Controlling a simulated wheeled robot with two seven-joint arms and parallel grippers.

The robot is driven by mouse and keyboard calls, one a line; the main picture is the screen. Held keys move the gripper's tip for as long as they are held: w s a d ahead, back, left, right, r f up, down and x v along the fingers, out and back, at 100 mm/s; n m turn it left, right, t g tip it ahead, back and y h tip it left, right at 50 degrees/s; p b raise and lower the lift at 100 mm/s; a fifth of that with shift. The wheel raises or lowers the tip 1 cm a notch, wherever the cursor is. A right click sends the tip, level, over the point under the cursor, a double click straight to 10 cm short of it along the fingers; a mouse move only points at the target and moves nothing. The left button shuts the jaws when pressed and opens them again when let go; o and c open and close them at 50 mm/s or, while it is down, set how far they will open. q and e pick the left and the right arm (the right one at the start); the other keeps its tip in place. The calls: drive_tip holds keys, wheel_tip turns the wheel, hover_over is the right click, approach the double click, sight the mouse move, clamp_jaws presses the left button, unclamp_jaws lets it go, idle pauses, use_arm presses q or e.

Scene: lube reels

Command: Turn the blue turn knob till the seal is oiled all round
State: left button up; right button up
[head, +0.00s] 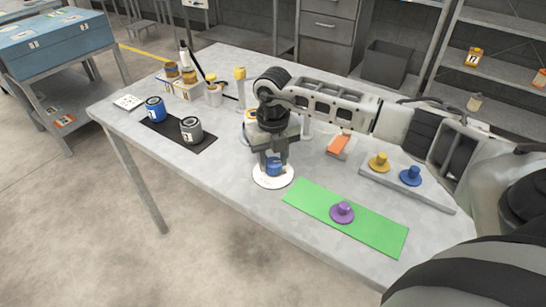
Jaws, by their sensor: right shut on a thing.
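My right gripper (275,161) points down over the front middle of the table, its fingers shut on a blue turn knob (274,169). The knob stands on a round white disc (264,183) that lies on the table. The fingers cover part of the knob. I cannot make out the seal or any oil on it at this size; things behind the gripper are partly hidden by it. Another blue knob (410,176) sits on a grey plate (432,197) at the right, beside a yellow knob (379,162). My left gripper is not in view.
A purple knob (342,212) sits on a green mat (308,205) in front. An orange block (339,144) lies behind. Blue (155,109) and grey (191,130) cans stand on a dark mat (170,133) at the left. A yellow-topped post (240,86) stands behind the gripper.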

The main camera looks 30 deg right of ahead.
sight(273, 162)
drive_tip(key=shift+m, duration=1)
drive_tip(key=o, duration=1)
drive_tip(key=shift+c, duration=0.2)
wheel_tip(273, 162, up, 16)
drive_tip(key=b, duration=0.1)
